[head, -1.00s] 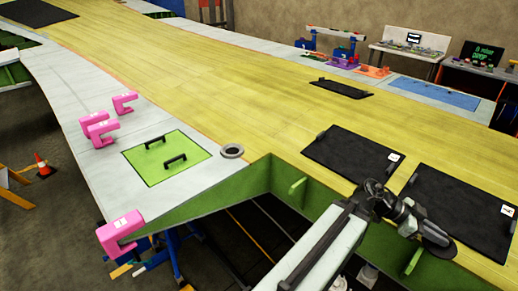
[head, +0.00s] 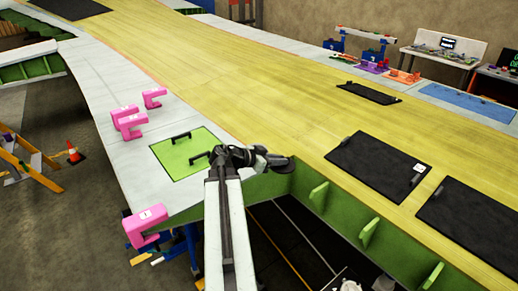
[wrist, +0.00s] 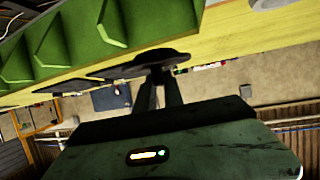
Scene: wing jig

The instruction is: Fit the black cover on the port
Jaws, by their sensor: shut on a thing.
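My gripper (head: 260,158) is shut on the black cover (head: 281,163), a dark round disc, near the front edge of the wing, just right of the green hatch panel. In the wrist view the fingers (wrist: 160,90) grip the cover (wrist: 148,62) from below in the picture. The port, a grey ring in the wing skin seen in the earlier head view, is hidden behind my gripper in the head view now. A pale round edge (wrist: 268,3) at the top of the wrist view may be the port. The cover is apart from it.
The green panel (head: 172,160) with two black handles is left of my gripper. Pink clamps (head: 130,121) stand on the left wing edge, with another (head: 147,227) nearer. Black panels (head: 378,160) lie to the right. The yellow surface beyond is mostly clear.

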